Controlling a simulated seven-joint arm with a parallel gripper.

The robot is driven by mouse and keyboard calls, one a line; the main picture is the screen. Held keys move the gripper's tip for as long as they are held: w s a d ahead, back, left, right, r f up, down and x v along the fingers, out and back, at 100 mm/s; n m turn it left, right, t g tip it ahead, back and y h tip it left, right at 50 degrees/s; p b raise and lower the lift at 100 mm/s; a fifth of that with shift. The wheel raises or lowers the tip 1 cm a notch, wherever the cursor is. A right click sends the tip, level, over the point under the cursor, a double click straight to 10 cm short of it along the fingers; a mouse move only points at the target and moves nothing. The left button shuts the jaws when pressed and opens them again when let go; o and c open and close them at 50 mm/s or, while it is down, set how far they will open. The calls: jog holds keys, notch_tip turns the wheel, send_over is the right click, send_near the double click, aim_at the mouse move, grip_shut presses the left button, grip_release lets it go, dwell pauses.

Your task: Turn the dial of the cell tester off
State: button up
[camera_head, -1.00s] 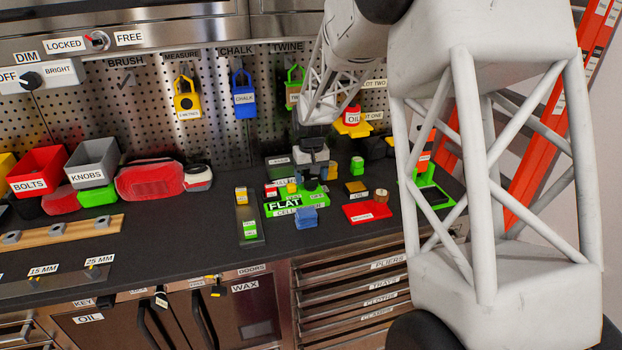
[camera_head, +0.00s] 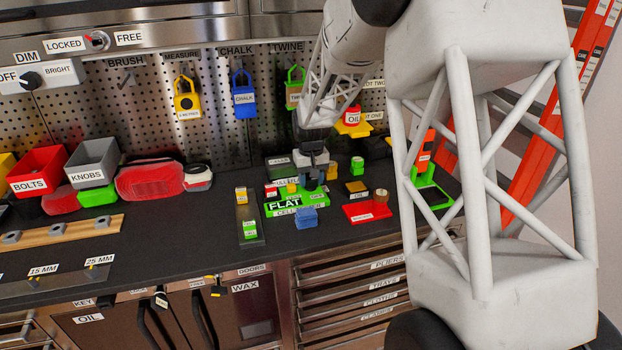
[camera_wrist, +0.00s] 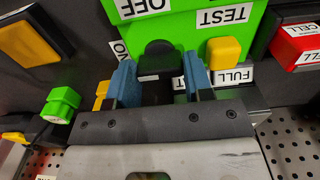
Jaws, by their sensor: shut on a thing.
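The cell tester (camera_head: 319,208) is a green block on the dark bench, with FLAT and CELL TESTER labels. In the wrist view its green face (camera_wrist: 185,30) shows OFF and TEST labels, a yellow part (camera_wrist: 223,53) and a FULL label. Its black dial (camera_wrist: 159,58) stands between the blue pads of my gripper (camera_wrist: 160,80). My gripper is shut on the dial. In the head view my gripper (camera_head: 312,172) is over the tester's back edge and hides most of the dial. An ON label is partly hidden beside the left finger. The dial's exact pointing is unclear.
A blue block (camera_head: 306,216) is at the tester's front. A red tray (camera_head: 366,212) with a brown round thing lies right; a grey holder (camera_head: 250,220) stands left. A small green block (camera_wrist: 61,105) and red block (camera_wrist: 296,45) flank my gripper.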

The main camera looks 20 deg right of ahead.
jog(key=shift+m, duration=0.4)
jog(key=m, duration=1.2)
jog(key=shift+m, duration=0.3)
jog(key=m, duration=0.4)
jog(key=shift+m, duration=0.3)
jog(key=o, duration=0.9)
